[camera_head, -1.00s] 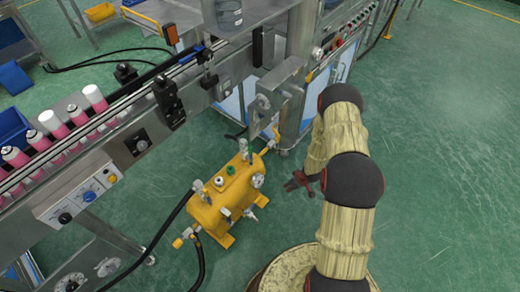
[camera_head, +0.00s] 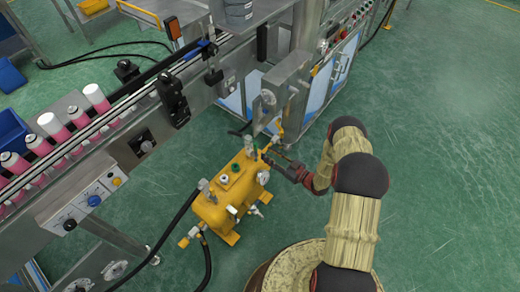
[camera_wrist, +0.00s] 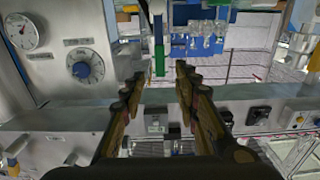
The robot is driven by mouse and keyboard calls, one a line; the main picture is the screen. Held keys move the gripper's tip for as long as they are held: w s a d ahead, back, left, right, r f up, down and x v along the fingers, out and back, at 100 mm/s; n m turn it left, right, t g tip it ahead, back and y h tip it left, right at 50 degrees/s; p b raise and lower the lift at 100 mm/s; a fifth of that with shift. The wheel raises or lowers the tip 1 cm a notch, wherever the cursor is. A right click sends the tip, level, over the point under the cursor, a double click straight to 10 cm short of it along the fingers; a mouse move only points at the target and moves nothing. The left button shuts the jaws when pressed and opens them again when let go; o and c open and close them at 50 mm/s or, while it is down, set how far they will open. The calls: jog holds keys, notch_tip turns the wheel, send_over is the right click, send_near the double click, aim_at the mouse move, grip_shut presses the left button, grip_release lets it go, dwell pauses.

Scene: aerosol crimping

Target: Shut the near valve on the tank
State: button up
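The yellow tank (camera_head: 226,207) stands on the floor in the head view, below the conveyor line. A valve fitting with a yellow part (camera_head: 190,236) is at its near left end, by the black hoses. Another yellow fitting (camera_head: 279,137) is at its far right end. The tank is not identifiable there.
The conveyor (camera_head: 150,100) with pink cans (camera_head: 78,117) runs along the left. A steel machine cabinet (camera_head: 330,80) stands behind the tank. A black hose (camera_head: 172,222) leads from the tank. Green floor at right is free.

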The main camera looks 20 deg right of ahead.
aim_at(257, 147)
jog(key=b+x, duration=0.1)
jog(key=x, duration=0.5)
jog(key=shift+f+b, duration=0.1)
jog(key=shift+b, duration=0.2)
jog(key=shift+c, duration=1.2)
grip_shut()
